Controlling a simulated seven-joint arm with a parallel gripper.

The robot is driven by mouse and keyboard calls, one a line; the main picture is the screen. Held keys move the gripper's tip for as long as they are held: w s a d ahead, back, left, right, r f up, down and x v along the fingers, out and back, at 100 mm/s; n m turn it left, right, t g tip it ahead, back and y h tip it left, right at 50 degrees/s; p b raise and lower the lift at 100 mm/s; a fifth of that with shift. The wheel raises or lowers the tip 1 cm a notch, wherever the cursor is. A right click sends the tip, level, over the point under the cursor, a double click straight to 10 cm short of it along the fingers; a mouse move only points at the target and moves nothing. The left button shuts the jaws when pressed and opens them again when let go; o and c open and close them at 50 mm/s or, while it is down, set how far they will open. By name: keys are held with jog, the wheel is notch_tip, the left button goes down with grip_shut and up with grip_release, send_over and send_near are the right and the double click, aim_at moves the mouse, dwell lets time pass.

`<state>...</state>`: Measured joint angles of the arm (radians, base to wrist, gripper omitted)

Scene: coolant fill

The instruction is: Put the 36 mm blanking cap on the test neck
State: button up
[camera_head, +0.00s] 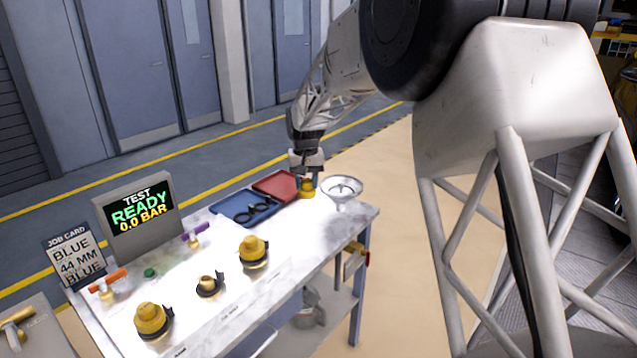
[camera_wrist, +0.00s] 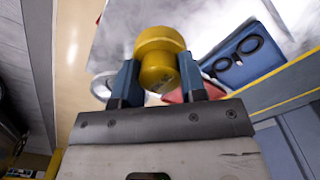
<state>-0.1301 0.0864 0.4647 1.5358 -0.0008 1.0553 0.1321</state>
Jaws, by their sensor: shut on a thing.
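My gripper (camera_head: 307,178) is shut on a yellow cap (camera_head: 307,189) at the far end of the bench, beside the funnel. In the wrist view the yellow cap (camera_wrist: 158,62) sits between the two blue fingers of my gripper (camera_wrist: 158,82); no size mark is readable. Whether it touches the bench top is unclear. A small brass-coloured neck (camera_head: 209,282) with a dark collar stands uncapped mid-bench. Larger yellow-capped fittings stand to its right (camera_head: 253,250) and nearer left (camera_head: 152,320). I cannot tell which fitting is the test neck.
A blue tray (camera_head: 228,206) holding black rings and a red tray (camera_head: 273,184) lie left of my gripper. A metal funnel (camera_head: 342,188) stands close on its right. The display (camera_head: 138,215) reads TEST READY 0.0 BAR. A job card (camera_head: 75,256) reads BLUE 44 MM BLUE.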

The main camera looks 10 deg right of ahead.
jog(key=s+a, duration=0.8)
jog(key=a, duration=0.6)
send_over(206, 279)
jog(key=shift+f, duration=0.75)
jog(key=shift+f, duration=0.15)
jog(key=shift+f, duration=2.7)
jog(key=shift+f, duration=1.4)
jog(key=o, duration=1)
jog(key=shift+r, duration=0.1)
